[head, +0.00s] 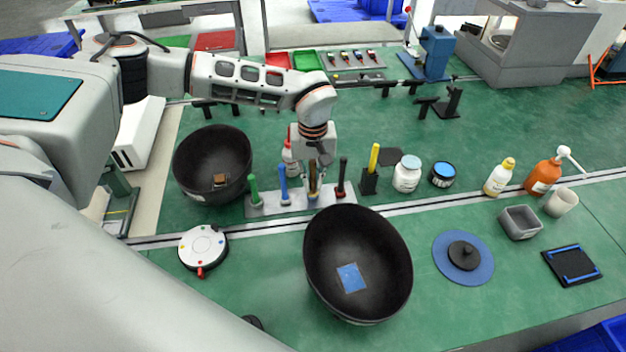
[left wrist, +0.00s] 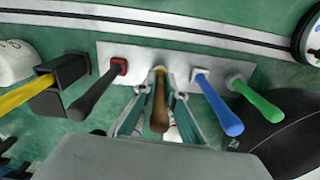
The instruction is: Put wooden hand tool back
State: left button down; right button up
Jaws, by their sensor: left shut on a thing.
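The wooden hand tool shows its brown handle (left wrist: 159,105) in the left wrist view, and also in the head view (head: 313,187). It stands in a grey rack plate (head: 268,209), between a dark-handled tool with a red collar (head: 342,176) and a blue-handled tool (head: 284,183). A green-handled tool (head: 254,190) stands at the rack's left end. My left gripper (head: 313,176) is above the rack with its fingers on both sides of the wooden handle, shut on it. The tool's lower end is hidden at the plate. My right gripper is not in view.
A black bowl (head: 205,150) stands left of the rack and another (head: 390,235) in front of it. A yellow-handled tool in a black block (head: 370,183) and a white jar (head: 407,173) stand to the right. A white round device (head: 203,245) lies at front left.

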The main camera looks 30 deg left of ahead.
aim_at(313, 161)
pick_arm(q)
jog(key=shift+f, duration=0.15)
jog(key=c, duration=2.1)
grip_release()
notch_tip(313, 161, up, 12)
jog(key=shift+r+b, duration=0.15)
jog(key=shift+b, duration=0.6)
